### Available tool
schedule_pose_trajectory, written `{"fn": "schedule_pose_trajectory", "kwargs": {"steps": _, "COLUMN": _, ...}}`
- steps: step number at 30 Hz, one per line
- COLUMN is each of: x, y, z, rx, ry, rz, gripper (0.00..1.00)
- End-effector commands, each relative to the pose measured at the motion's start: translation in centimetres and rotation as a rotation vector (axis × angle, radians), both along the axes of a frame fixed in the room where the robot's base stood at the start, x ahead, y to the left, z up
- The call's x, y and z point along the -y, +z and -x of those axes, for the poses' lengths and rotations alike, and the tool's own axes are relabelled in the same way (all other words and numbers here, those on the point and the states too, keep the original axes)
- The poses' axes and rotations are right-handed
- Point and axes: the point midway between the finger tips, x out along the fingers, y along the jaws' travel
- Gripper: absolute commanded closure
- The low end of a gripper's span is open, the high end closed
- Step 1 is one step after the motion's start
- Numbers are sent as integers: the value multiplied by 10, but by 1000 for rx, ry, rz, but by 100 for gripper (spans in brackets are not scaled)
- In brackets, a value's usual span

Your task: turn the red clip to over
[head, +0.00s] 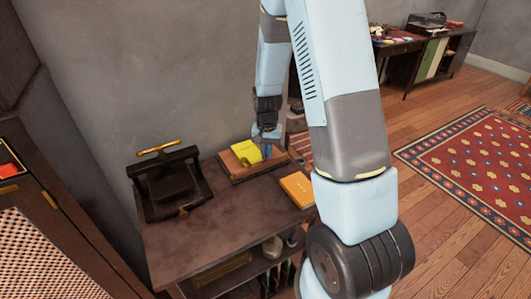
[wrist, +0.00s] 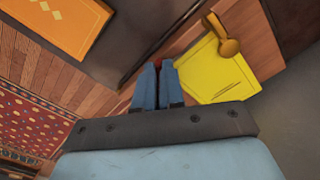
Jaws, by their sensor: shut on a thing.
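My gripper (wrist: 157,72) is shut on the red clip, with its fingers close together. Only a small bit of the red clip (wrist: 158,63) shows at the fingertips in the wrist view; the rest is hidden, so I cannot tell how it lies. In the head view my gripper (head: 267,150) is low over a wooden board (head: 233,176), at the right side of a yellow sheet (head: 245,150). The yellow sheet (wrist: 215,72) lies to the right of my fingers in the wrist view, with a gold clip (wrist: 226,38) at its edge.
An orange book (head: 297,187) lies on the dark table (head: 215,220), right of the board; it also shows in the wrist view (wrist: 75,22). A black press (head: 172,182) with a gold handle stands at the table's left. The table's front middle is clear.

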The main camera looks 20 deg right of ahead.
Motion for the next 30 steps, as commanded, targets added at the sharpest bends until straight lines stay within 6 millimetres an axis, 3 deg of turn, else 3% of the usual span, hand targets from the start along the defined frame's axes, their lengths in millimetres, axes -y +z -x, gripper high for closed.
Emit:
{"fn": "schedule_pose_trajectory", "kwargs": {"steps": 16, "x": 3, "y": 2, "z": -4, "rx": 9, "ry": 462, "rz": 3, "gripper": 100}}
{"fn": "schedule_pose_trajectory", "kwargs": {"steps": 30, "x": 1, "y": 2, "z": -4, "rx": 11, "ry": 628, "rz": 3, "gripper": 100}}
